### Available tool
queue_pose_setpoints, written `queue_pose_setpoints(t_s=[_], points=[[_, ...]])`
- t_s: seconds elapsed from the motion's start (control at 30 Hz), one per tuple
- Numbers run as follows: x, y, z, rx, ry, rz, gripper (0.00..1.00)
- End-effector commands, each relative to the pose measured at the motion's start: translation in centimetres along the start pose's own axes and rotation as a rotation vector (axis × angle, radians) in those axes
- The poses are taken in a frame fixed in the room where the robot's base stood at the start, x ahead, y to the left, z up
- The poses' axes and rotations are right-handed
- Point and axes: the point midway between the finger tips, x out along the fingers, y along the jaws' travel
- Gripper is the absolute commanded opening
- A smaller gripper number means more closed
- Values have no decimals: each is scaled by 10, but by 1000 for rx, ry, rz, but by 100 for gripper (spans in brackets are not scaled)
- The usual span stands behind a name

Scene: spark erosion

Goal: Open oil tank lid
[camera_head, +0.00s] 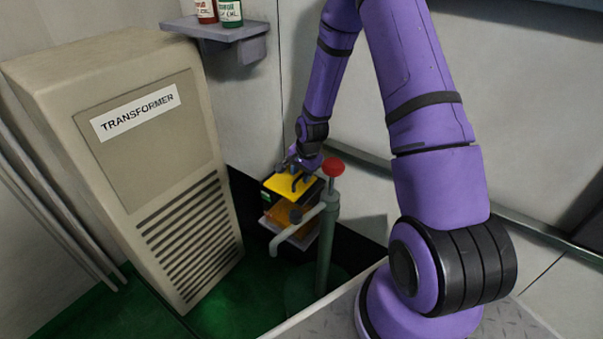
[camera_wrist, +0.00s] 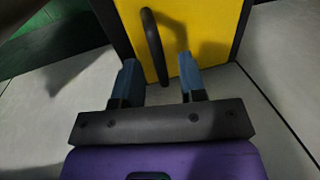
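The oil tank (camera_head: 287,214) is a box with an orange body low beside the transformer. Its yellow lid (camera_head: 291,186) is on top and looks closed. In the wrist view the yellow lid (camera_wrist: 205,30) carries a dark curved handle (camera_wrist: 154,46). My gripper (camera_wrist: 157,72) is open, its two blue-grey fingers apart, with the lower end of the handle in line with the gap between them. I cannot tell if the fingers touch the handle or the lid. In the head view my gripper (camera_head: 301,167) is just above the lid, small and partly blurred.
A red-knobbed green pump pipe (camera_head: 328,215) with a grey spout stands right in front of the tank. The beige transformer cabinet (camera_head: 140,160) is at left. A wall shelf (camera_head: 220,32) holds a red bottle (camera_head: 206,10) and a green bottle (camera_head: 230,13). The wall is close behind.

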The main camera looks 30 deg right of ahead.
Motion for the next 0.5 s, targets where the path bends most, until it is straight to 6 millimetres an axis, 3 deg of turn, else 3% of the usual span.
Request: queue_pose_setpoints(t_s=[0.27, 0.4, 0.5], points=[[1, 0, 0, 0, 0, -1, 36], [0, 0, 0, 0, 0, -1, 4], [0, 0, 0, 0, 0, -1, 0]])
